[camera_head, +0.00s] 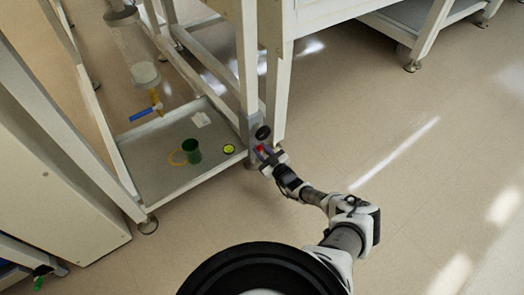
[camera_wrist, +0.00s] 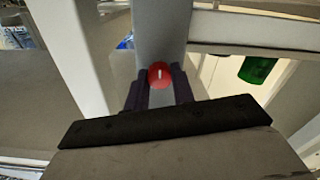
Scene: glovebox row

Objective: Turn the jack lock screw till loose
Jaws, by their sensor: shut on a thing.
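The jack lock screw shows as a round red knob with a white mark (camera_wrist: 160,74) on the face of a grey post (camera_wrist: 161,30). My gripper (camera_wrist: 159,88) is shut on it, with one dark finger on each side of the knob. In the head view my gripper (camera_head: 267,156) reaches the frame leg, and a bit of the red knob (camera_head: 261,149) shows between its fingers. The screw's shaft is hidden, so I cannot tell how tight it sits.
A black round knob (camera_head: 263,132) sits just above the red one. A low tray shelf (camera_head: 165,185) left of the leg holds a green cup (camera_head: 191,151) and a yellow round item (camera_head: 228,149). Open floor (camera_head: 410,180) lies to the right.

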